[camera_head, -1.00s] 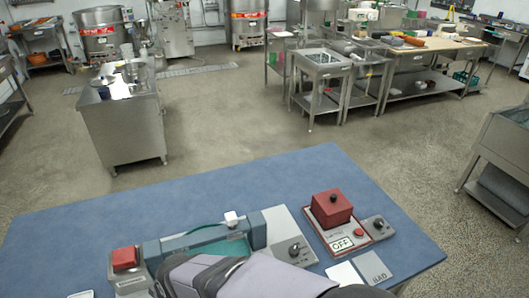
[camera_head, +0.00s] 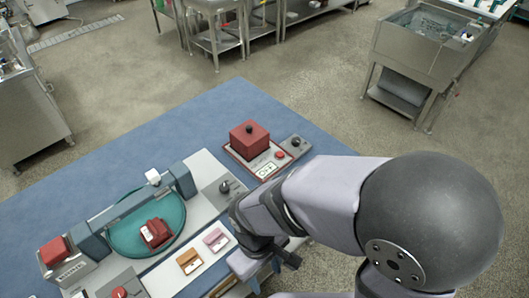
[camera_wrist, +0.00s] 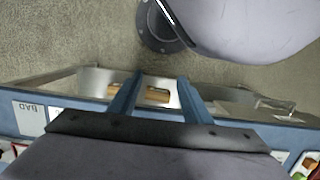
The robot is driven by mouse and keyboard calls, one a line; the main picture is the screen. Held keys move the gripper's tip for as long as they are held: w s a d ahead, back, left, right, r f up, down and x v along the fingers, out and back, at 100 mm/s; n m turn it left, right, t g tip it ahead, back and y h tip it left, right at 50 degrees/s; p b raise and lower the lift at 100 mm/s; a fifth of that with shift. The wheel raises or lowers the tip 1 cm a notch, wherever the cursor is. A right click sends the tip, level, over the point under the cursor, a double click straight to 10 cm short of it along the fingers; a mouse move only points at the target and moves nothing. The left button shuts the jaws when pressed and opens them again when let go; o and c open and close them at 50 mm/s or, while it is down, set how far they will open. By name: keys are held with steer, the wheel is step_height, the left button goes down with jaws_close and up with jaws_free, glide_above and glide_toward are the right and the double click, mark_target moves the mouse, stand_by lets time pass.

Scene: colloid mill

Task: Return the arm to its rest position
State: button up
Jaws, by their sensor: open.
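My gripper (camera_wrist: 158,92) shows in the wrist view as two blue fingers spread apart. An orange-brown thing with a pale surround shows between the fingers, and I cannot tell its distance. In the head view my arm, with pale purple links and a dark round joint, reaches over the right front of the blue table (camera_head: 120,170). The gripper end is mostly hidden behind my wrist there.
A teal round dish (camera_head: 122,240) with a red block (camera_head: 157,233) sits on the table. A red box (camera_head: 249,139) stands behind my arm on a switch panel. A steel sink stand (camera_head: 425,45) is at the back right. Floor between is clear.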

steer(key=w+d+r+m, duration=0.2)
steer(key=w+d+m, duration=0.1)
steer(key=d, duration=0.5)
steer(key=w+d+r+m+t+y, duration=0.1)
steer(key=w+d+r+m, duration=0.1)
steer(key=w+d+m, duration=0.2)
steer(key=d+m, duration=0.2)
steer(key=d, duration=0.1)
steer(key=shift+d+r+p, duration=0.2)
steer(key=shift+d+p, duration=0.15)
steer(key=shift+p, duration=0.05)
